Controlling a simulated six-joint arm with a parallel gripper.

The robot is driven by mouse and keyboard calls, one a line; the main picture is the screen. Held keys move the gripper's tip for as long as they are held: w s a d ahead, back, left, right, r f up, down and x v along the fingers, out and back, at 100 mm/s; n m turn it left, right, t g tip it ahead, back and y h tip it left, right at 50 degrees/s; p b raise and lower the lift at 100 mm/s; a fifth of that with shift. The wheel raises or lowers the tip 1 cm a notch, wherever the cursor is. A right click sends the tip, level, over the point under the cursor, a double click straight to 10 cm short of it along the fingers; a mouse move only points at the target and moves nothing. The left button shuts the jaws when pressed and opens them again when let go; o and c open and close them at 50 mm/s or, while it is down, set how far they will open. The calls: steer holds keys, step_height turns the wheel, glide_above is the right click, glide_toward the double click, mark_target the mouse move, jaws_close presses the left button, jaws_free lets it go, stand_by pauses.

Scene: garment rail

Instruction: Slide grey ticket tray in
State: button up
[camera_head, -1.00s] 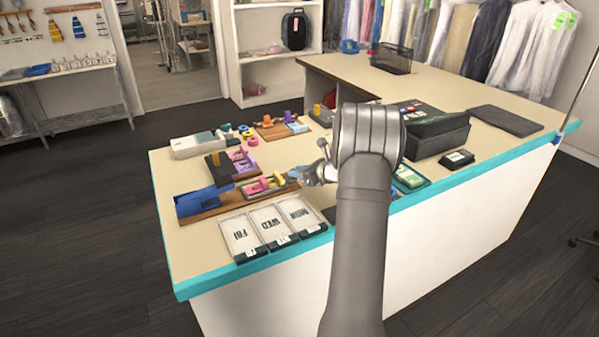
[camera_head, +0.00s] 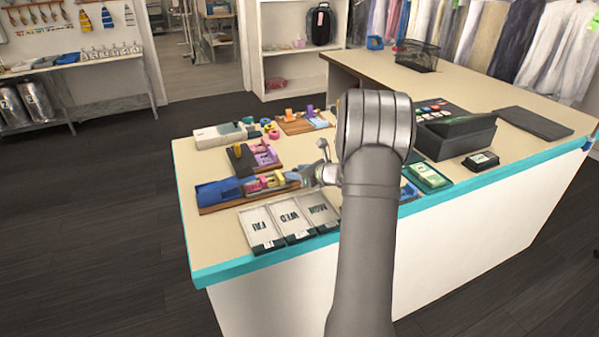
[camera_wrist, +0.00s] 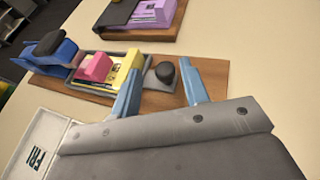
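The grey ticket tray (camera_wrist: 118,88) lies on a wooden board (camera_wrist: 215,75), with pink and yellow pieces in it. It also shows in the head view (camera_head: 268,186). Its left end meets a blue housing (camera_wrist: 50,55), also in the head view (camera_head: 218,191). A dark round knob (camera_wrist: 165,72) stands on the tray's right end. My gripper (camera_wrist: 160,67) is open, its two blue fingers apart. In the wrist view the knob appears between the fingertips; I see no contact. In the head view my wrist hides part of the board's right end.
A FRI case (camera_wrist: 38,150) and other day cases (camera_head: 290,219) lie in front of the board. A second board with a purple piece (camera_wrist: 150,12) lies behind it. A green-topped device (camera_head: 428,176) and a black box (camera_head: 455,135) stand to the right.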

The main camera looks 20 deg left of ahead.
steer(key=v, duration=1.7)
steer(key=shift+s+r, duration=0.1)
steer(key=x, duration=1.7)
steer(key=shift+w, duration=0.2)
steer(key=shift+w+d, duration=0.1)
steer(key=shift+d, duration=0.05)
stand_by(1.2)
